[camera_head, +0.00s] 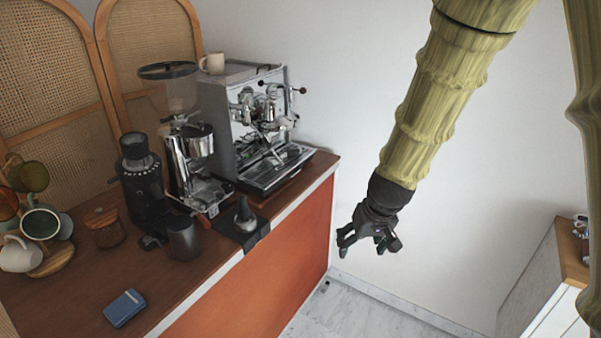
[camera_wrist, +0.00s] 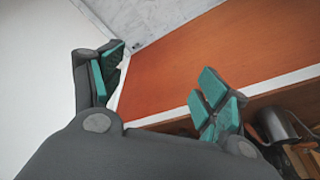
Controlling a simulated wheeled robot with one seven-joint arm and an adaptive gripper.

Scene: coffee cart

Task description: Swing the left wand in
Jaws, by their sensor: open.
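The espresso machine (camera_head: 222,125), a silver box with a chrome front, stands at the far right end of the wooden counter. Thin chrome pipes and a group head (camera_head: 265,115) show at its front. The left wand is too small and crowded by other chrome parts to pick out surely. My gripper (camera_head: 362,240) hangs in the air to the right of the cart, apart from the machine and below its front. Its teal-padded fingers are open and empty, also in the wrist view (camera_wrist: 160,85). No wand shows clearly in the wrist view.
A cup (camera_head: 212,63) sits on the machine. Left of it stand a chrome grinder (camera_head: 190,150) and a black grinder (camera_head: 142,185). A tamper (camera_head: 245,215) and a dark pitcher (camera_head: 183,238) are near the counter's front edge. A white cabinet (camera_head: 530,290) stands right; air between is free.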

